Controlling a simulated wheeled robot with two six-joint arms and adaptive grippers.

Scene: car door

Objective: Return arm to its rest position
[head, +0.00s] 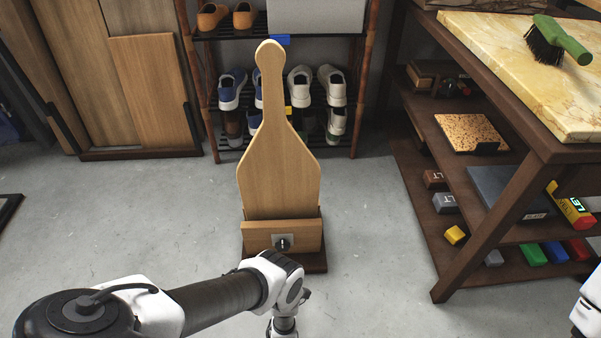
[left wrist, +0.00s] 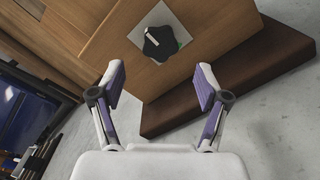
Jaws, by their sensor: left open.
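My left arm (head: 215,303) comes in from the left in the head view and ends low in the middle, in front of a wooden stand. Its fingers are not clear there. In the left wrist view my left gripper (left wrist: 160,90) is open and empty. A black knob (left wrist: 160,43) on a square plate lies just beyond the fingertips, apart from them. The knob (head: 283,244) also shows in the head view, on the front board of the stand (head: 240,228). A small white part of my right arm shows at the right edge; its gripper is out of view.
A tall wooden paddle-shaped board (head: 278,150) rises from the stand on a dark base (left wrist: 245,75). A shoe rack (head: 355,90) stands behind. A workbench (head: 545,155) with a green brush (head: 560,42) stands at the right. Grey floor is clear on both sides of the stand.

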